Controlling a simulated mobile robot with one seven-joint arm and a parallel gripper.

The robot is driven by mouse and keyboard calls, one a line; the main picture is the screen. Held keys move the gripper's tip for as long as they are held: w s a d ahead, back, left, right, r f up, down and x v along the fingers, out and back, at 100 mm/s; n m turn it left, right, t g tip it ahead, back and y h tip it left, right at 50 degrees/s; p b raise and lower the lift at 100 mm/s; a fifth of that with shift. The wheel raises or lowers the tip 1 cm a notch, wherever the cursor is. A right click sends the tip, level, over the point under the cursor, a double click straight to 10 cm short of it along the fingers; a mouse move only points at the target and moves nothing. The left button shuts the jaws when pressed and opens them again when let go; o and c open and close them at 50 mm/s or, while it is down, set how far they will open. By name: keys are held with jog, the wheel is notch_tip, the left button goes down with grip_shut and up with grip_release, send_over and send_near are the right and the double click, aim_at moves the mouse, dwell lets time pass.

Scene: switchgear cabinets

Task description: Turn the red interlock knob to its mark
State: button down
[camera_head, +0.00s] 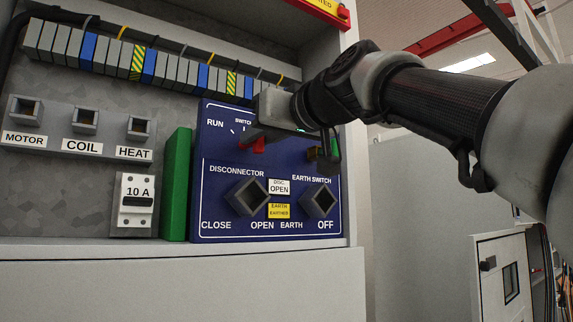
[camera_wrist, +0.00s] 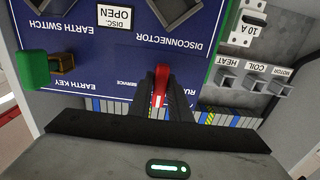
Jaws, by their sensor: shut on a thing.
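The red interlock knob (camera_head: 258,147) is on the upper part of the blue panel (camera_head: 215,190), mostly hidden behind my gripper (camera_head: 262,137) in the head view. In the wrist view the red knob (camera_wrist: 161,87) stands between the two dark fingers of my gripper (camera_wrist: 161,82), which are shut on it. A white line shows on the knob's end nearest the camera. Labels RUN and part of SWITCH show at the panel's upper left in the head view. SERVICE is printed beside the knob in the wrist view. The knob's mark cannot be clearly picked out.
Below are the square disconnector socket (camera_head: 247,196) and earth switch socket (camera_head: 320,201). A brass earth key part (camera_wrist: 62,64) with a green piece (camera_wrist: 33,70) sits beside the knob. A terminal row (camera_head: 150,62) runs above; a green block (camera_head: 177,185) stands left.

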jog(key=c, duration=1.7)
grip_release()
jog(key=b+v, duration=0.2)
jog(key=v, duration=1.5)
jog(key=shift+s+d+b, duration=0.15)
jog(key=shift+b, duration=0.15)
